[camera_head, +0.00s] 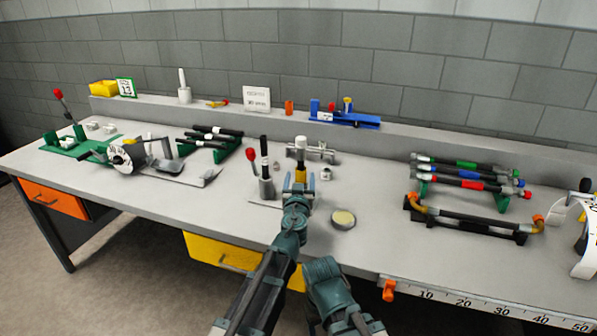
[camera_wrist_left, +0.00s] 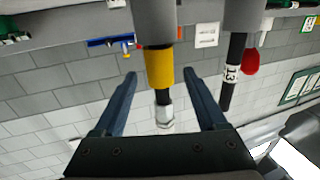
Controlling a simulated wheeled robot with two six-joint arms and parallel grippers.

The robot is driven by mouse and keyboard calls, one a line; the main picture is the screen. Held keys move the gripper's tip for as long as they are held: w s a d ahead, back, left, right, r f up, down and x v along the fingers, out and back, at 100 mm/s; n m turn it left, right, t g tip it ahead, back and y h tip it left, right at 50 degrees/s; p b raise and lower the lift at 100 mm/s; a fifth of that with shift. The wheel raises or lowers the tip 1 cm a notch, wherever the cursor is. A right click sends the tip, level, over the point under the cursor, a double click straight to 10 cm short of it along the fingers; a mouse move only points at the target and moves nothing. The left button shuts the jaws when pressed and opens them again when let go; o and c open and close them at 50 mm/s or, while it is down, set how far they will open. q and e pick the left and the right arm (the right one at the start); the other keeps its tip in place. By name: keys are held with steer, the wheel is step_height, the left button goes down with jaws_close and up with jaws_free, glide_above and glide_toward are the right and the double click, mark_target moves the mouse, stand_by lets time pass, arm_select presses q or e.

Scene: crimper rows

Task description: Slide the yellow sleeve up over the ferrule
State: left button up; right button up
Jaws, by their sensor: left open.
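The yellow sleeve (camera_head: 300,174) is on an upright hose in a grey holder near the middle of the bench. The pale ferrule (camera_head: 301,143) is at the top of this hose. In the left wrist view, which looks upside down, the yellow sleeve (camera_wrist_left: 159,68) sits against the grey holder (camera_wrist_left: 152,22). A short stretch of black hose separates it from the silver ferrule (camera_wrist_left: 164,114). My left gripper (camera_head: 298,187) is open, with its fingers (camera_wrist_left: 160,90) on either side of the sleeve and hose, apart from them. My right gripper is not in view.
A second holder (camera_head: 266,188) with a black hose (camera_head: 264,150) stands close on the left, beside a red-tipped lever (camera_head: 252,155). A round dish (camera_head: 343,219) lies to the right. Hose racks (camera_head: 470,182) stand farther right. The bench between is clear.

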mark_target(300, 175)
arm_select(q)
steer(key=w, duration=0.3)
steer(key=shift+w, duration=0.3)
steer(key=shift+s, duration=0.1)
jaws_close()
stand_by(1.1)
